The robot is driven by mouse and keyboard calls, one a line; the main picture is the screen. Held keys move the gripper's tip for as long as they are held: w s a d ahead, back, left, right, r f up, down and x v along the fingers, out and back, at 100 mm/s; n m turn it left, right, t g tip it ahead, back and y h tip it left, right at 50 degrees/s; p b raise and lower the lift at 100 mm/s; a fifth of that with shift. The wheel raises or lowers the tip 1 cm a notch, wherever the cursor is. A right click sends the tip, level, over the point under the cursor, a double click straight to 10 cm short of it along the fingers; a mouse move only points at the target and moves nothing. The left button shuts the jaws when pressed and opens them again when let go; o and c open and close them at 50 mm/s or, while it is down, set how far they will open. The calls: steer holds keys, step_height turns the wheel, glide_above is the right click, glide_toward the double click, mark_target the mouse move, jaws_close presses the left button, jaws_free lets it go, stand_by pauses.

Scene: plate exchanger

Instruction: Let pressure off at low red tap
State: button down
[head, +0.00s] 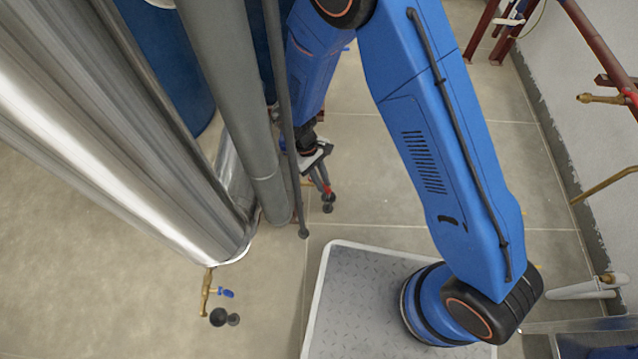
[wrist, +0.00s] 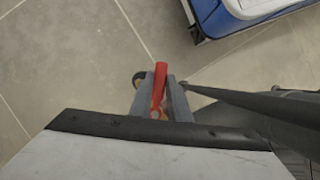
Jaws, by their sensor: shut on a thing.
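The low red tap shows in the wrist view as a red lever handle (wrist: 159,84) standing between the two fingers of my gripper (wrist: 160,100). The fingers are shut on the handle. A bit of brass-coloured fitting shows just below the red lever, mostly hidden by the fingers. In the head view my gripper (head: 322,184) is low near the floor, beside the grey pipes, with a small red spot of the handle (head: 328,190) at its tips. The tap's body and outlet are hidden there.
A thin dark pipe (wrist: 245,99) runs close to the right of my fingers. Large silver pipes (head: 120,130) stand left of the arm. A brass tap with a blue handle (head: 227,293) sits lower left. Tiled floor (head: 375,185) is clear right of the gripper.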

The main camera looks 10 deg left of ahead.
steer(key=shift+w+d+n+t, duration=0.1)
steer(key=shift+w+n+t, duration=0.45)
steer(key=shift+n, duration=0.8)
steer(key=shift+w+d+n+t, duration=0.1)
steer(key=shift+w+n+t, duration=0.45)
steer(key=shift+n, duration=0.75)
steer(key=shift+w+d+n+t, duration=0.1)
steer(key=shift+w+n+t, duration=0.4)
steer(key=shift+n, duration=0.85)
steer(key=shift+w, duration=0.15)
steer(key=c, duration=1.7)
jaws_free()
steer(key=shift+o, duration=0.2)
step_height(320, 180, up, 10)
